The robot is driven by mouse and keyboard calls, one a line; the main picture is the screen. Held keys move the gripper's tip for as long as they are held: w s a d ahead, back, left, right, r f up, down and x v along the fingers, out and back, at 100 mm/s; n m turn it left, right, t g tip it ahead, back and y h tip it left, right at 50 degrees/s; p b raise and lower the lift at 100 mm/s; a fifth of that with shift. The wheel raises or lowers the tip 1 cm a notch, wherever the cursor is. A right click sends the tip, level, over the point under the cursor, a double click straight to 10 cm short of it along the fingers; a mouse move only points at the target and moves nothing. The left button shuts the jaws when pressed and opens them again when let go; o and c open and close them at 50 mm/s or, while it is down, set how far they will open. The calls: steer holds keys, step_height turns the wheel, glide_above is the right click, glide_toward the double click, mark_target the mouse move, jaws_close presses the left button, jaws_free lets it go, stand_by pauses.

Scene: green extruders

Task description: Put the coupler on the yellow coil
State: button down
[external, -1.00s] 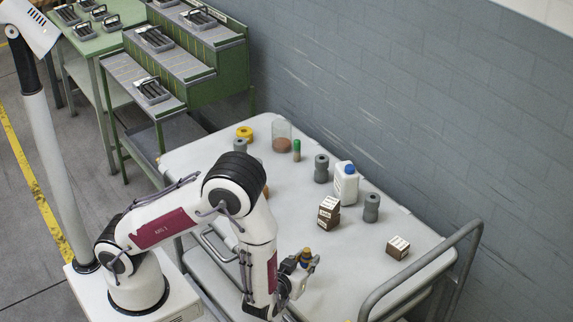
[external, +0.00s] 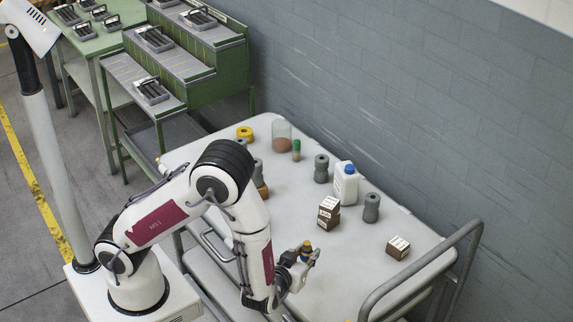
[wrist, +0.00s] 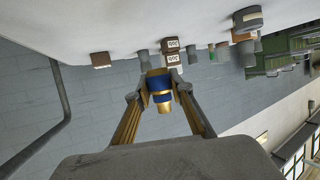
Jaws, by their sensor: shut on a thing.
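My gripper (external: 304,264) is shut on the coupler (external: 306,249), a brass-coloured piece with a dark blue band, above the near side of the trolley top. In the wrist view the coupler (wrist: 159,88) sits between both fingertips of my gripper (wrist: 160,92), its blue band plain to see. The yellow coil (external: 245,132) lies at the far left of the trolley top, well away from my gripper. I cannot clearly make it out in the wrist view.
The trolley top (external: 215,205) also holds a glass jar (external: 282,136), a green-topped item (external: 296,150), a white bottle (external: 345,184), grey spools (external: 321,168) and brown boxes (external: 329,211). A grey handrail (external: 425,265) rises at right. The middle is fairly clear.

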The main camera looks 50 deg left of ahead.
stand_by(0.3)
steer(key=w+r+m+t+h, duration=0.1)
steer(key=w+r, duration=0.1)
steer(key=w, duration=1)
steer(key=w+r+m+h, duration=0.2)
steer(key=w, duration=1)
steer(key=w+a+r+m+h, duration=0.2)
steer(key=w+a+r, duration=0.2)
steer(key=w+a, duration=0.5)
steer(key=w+a+r+m+h, duration=0.2)
steer(key=w+a+r, duration=0.2)
steer(key=w+a, duration=0.55)
steer(key=s+a+f+h, duration=0.1)
steer(key=s+a, duration=0.2)
steer(key=a, duration=0.9)
steer(key=s+a+f+h, duration=0.1)
steer(key=s+a, duration=0.1)
steer(key=a, duration=1)
steer(key=s+a+f, duration=0.1)
steer(key=s+a, duration=0.3)
steer(key=a, duration=0.4)
steer(key=s+a+f+y, duration=0.1)
steer(key=s+a+f, duration=0.1)
steer(key=s+a, duration=0.3)
steer(key=s+a+f, duration=0.2)
steer(key=s+a, duration=0.2)
steer(key=a, duration=0.6)
steer(key=shift+s+a+f, duration=0.15)
steer(key=shift+s+a, duration=0.15)
steer(key=shift+a, duration=0.05)
